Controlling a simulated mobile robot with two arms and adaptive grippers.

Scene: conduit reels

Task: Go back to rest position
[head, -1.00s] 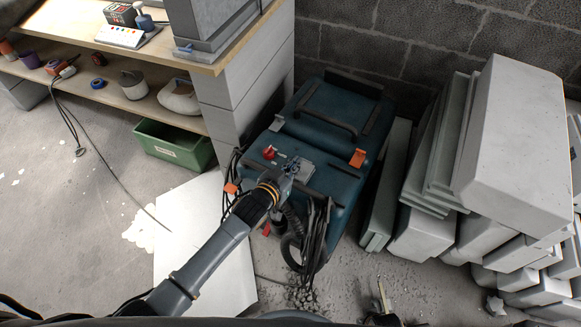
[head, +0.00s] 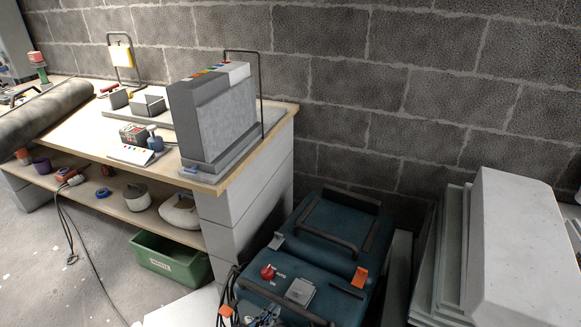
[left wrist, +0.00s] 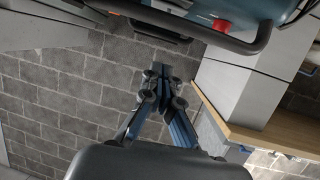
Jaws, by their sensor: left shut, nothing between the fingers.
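My left gripper (head: 264,317) just shows at the bottom edge of the head view, in front of the teal machine (head: 325,250). In the left wrist view, my left gripper (left wrist: 163,72) has its fingertips together with nothing between them. In that view the machine's dark handle bar (left wrist: 190,28) and red knob (left wrist: 222,26) lie beyond the fingers at the top. My right gripper is in neither current view.
A wooden workbench (head: 240,178) on grey block legs stands left of the machine, carrying a grey upright unit (head: 215,115). A green bin (head: 170,262) sits under it. Pale stacked slabs (head: 510,250) stand at the right. A block wall (head: 400,90) closes the back.

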